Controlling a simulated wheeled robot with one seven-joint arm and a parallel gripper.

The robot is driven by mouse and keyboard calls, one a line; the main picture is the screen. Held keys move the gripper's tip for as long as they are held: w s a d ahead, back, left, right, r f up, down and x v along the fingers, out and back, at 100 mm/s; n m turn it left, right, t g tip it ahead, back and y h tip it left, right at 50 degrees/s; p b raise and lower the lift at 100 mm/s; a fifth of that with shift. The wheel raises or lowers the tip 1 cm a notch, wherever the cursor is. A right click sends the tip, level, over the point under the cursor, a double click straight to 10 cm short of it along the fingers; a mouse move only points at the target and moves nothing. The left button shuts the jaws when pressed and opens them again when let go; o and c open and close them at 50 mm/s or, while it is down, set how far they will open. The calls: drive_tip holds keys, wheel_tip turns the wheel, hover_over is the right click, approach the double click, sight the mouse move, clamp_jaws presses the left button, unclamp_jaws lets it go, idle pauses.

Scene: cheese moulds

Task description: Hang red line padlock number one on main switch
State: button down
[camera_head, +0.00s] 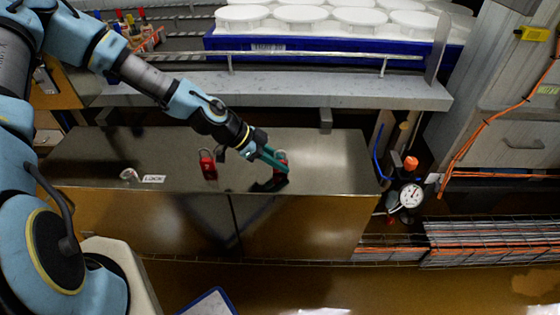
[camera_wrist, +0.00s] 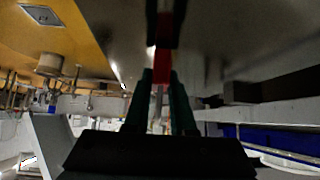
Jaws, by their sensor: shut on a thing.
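My gripper (camera_head: 273,160) has green fingers and is shut on a red padlock (camera_head: 281,155) over the right part of a dark, shiny steel cabinet top. The red body also shows between the fingers in the wrist view (camera_wrist: 161,70). Its number is too small to read. A second red padlock (camera_head: 207,164) is on the cabinet to the left of my gripper, apart from it. A label reading LOCK (camera_head: 153,178) lies further left, beside a small grey piece (camera_head: 130,175). I cannot tell which thing is the main switch.
The steel cabinet (camera_head: 90,160) stands under a grey shelf edge (camera_head: 300,90). Above are white round moulds (camera_head: 360,17) in a blue tray (camera_head: 330,57). A dial gauge (camera_head: 411,196) and an orange cable (camera_head: 490,120) are at the right. The cabinet's middle top is mostly clear.

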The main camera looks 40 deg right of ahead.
drive_tip(key=shift+f, duration=0.15)
drive_tip(key=shift+f, duration=0.15)
drive_tip(key=c, duration=0.8)
unclamp_jaws()
drive_tip(key=shift+o, duration=0.2)
drive_tip(key=b+v, duration=0.1)
drive_tip(key=v, duration=1)
drive_tip(key=shift+w, duration=0.1)
